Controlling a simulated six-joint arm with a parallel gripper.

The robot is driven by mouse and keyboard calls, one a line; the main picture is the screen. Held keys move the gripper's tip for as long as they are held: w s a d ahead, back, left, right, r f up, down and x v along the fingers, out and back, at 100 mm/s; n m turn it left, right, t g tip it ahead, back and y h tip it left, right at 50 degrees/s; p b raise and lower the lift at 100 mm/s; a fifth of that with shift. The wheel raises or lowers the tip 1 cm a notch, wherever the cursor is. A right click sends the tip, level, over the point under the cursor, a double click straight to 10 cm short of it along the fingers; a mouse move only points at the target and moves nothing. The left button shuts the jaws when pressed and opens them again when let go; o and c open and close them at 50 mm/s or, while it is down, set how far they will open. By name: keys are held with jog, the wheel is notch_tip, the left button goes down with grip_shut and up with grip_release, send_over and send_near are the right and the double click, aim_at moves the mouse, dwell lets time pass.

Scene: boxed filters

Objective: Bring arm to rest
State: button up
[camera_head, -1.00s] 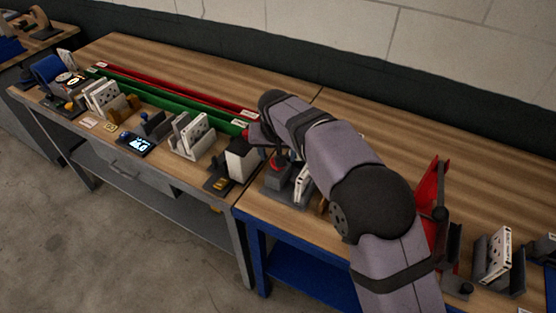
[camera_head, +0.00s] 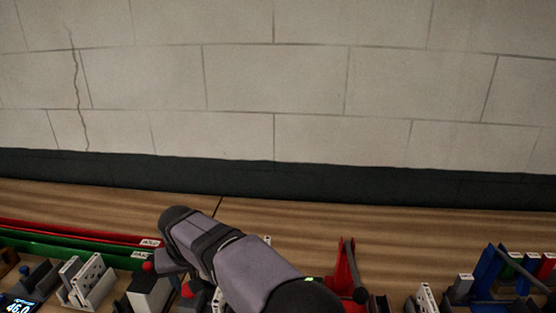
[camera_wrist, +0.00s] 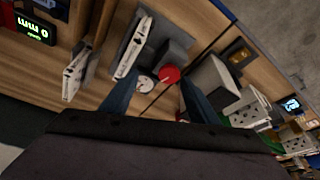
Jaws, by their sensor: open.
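My arm (camera_head: 240,265) reaches from the bottom middle of the head view up and left over the bench, and its end bends down toward the bench. My gripper (camera_wrist: 160,95) shows in the wrist view as two blue-grey fingers, spread apart with nothing held between them. Beyond the fingertips is a red button (camera_wrist: 170,74) on a dark stand. A white filter box (camera_wrist: 130,47) stands in a grey holder beside it, near one finger; I cannot tell the exact gap. In the head view the fingers are hidden or too small to tell.
Red (camera_head: 75,231) and green (camera_head: 75,250) rails lie along the bench at left. A red upright bracket (camera_head: 345,272) stands right of my arm. Blue holders (camera_head: 487,270) and boxes fill the far right. The wooden strip by the wall (camera_head: 400,228) is clear.

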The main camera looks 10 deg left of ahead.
jog(key=s+d+f+m+g, duration=0.1)
jog(key=s+d, duration=0.5)
jog(key=d, duration=0.7)
jog(key=s+d+f+m+g+h, duration=0.1)
jog(key=s+d+f, duration=0.3)
jog(key=d, duration=1)
jog(key=s+d+f+m+g, duration=0.1)
jog(key=s+d+f+m, duration=0.1)
jog(key=s+d, duration=0.7)
jog(key=d+f, duration=0.1)
jog(key=d, duration=0.4)
jog(key=shift+s+d+m+g+h, duration=0.15)
jog(key=shift+s+m+g+h, duration=0.15)
jog(key=shift+m, duration=0.1)
